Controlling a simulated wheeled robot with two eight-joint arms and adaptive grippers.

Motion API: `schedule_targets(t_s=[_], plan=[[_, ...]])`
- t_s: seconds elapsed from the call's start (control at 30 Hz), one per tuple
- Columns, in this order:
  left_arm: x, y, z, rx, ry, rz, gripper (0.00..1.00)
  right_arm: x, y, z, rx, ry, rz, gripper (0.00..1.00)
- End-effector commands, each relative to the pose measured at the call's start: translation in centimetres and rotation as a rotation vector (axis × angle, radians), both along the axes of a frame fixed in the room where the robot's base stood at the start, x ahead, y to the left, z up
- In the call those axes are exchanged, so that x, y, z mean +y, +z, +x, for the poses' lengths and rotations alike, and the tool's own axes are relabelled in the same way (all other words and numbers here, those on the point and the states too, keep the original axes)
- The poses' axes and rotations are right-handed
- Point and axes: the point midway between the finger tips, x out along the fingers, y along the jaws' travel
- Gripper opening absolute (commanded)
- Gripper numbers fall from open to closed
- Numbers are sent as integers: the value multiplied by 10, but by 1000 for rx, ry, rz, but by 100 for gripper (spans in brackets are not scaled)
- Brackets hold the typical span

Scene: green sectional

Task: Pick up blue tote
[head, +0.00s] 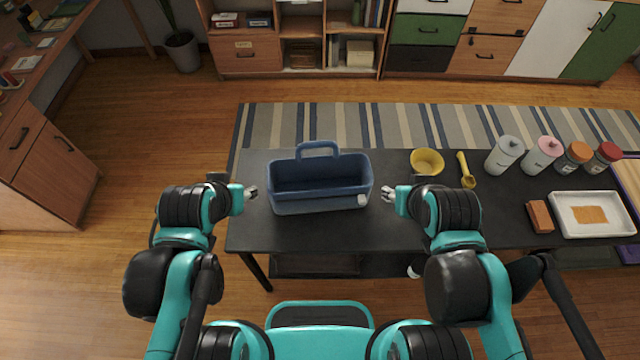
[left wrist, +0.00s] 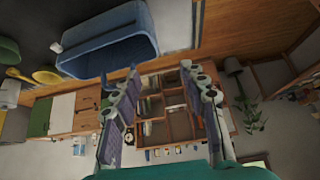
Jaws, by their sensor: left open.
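The blue tote (head: 318,190) stands upright on the black table, with its looped handle at the top toward the far side. Its inside looks empty. My left gripper (head: 252,191) is just left of the tote, open and apart from it. In the left wrist view the tote (left wrist: 112,42) is upper left, outside the two spread fingers of my left gripper (left wrist: 158,76). My right gripper (head: 388,198) is just right of the tote, apart from it; its fingers are too small to tell whether they are open.
The black table (head: 470,225) also holds a yellow bowl (head: 427,162), yellow scoop (head: 466,170), several lidded jars (head: 541,155), a brown block (head: 539,216) and a white tray (head: 592,232), all to the right. The table's left edge is close to my left gripper.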

Motion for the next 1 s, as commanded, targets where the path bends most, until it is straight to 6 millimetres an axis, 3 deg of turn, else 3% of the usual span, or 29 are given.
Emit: schedule_targets(t_s=[0.23,0.47,0.67,0.8,1.0], plan=[[-23,31,53,115,-255,124,43,0,9,0,0,0,0,40],[-61,35,123,254,-602,260,43,0,18,0,0,0,0,40],[-102,11,180,363,-920,353,43,0,25,0,0,0,0,40],[-132,-19,213,426,-1133,402,43,0,30,0,0,0,0,40],[-161,-55,236,482,-1342,436,43,0,33,0,0,0,0,40]])
